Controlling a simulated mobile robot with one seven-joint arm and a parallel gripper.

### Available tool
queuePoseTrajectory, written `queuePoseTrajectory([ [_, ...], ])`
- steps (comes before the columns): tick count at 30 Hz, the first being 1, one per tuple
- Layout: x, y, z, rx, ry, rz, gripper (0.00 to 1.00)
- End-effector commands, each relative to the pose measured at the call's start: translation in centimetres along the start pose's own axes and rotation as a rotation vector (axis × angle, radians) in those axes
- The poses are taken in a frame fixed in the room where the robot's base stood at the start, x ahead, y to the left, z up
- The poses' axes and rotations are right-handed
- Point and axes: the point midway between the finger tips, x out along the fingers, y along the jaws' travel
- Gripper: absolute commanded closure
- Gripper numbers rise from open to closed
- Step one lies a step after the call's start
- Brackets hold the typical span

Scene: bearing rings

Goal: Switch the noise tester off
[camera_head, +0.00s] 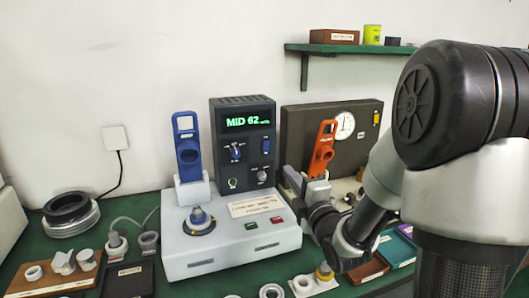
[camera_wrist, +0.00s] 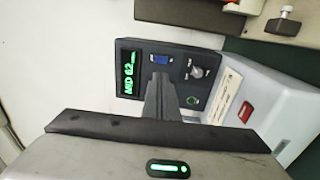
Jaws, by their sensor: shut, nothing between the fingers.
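The noise tester has a pale base (camera_head: 225,245) and a dark upright panel (camera_head: 250,165). Its display (camera_head: 248,121) is lit green and reads "MID 62"; it also shows in the wrist view (camera_wrist: 130,75). A blue rocker switch (camera_head: 266,146) sits below the display's right end and shows in the wrist view (camera_wrist: 162,60). Beside it are a blue selector (camera_head: 236,152), a grey knob (camera_head: 262,177) and a green-lit button (camera_head: 232,183). My gripper (camera_wrist: 160,80) is shut and empty, its tips in front of the panel near the blue switch. The fingers hide the selector in the wrist view. Contact cannot be told.
A blue ring holder (camera_head: 187,150) stands left of the panel, an orange one (camera_head: 322,150) to its right. A dark gauge box (camera_head: 300,120) is behind. The base has green (camera_head: 251,226) and red (camera_head: 276,219) buttons. Rings and trays crowd the front; a shelf (camera_head: 350,49) hangs above.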

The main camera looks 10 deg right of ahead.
Motion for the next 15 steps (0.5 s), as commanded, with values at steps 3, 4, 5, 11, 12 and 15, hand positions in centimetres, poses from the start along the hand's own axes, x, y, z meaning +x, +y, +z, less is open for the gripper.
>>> queuePoseTrajectory([
  [3,-0.06,0.04,0.02,-0.015,0.007,0.022,1.00],
  [4,-0.06,0.06,0.01,-0.016,0.007,0.024,1.00],
  [5,-0.06,0.08,-0.01,-0.016,0.008,0.024,1.00],
  [11,-0.06,0.11,-0.01,-0.015,0.007,0.024,1.00],
  [12,-0.02,0.11,-0.01,-0.015,0.007,0.024,1.00],
  [15,0.41,0.11,-0.01,-0.015,0.007,0.024,1.00],
])
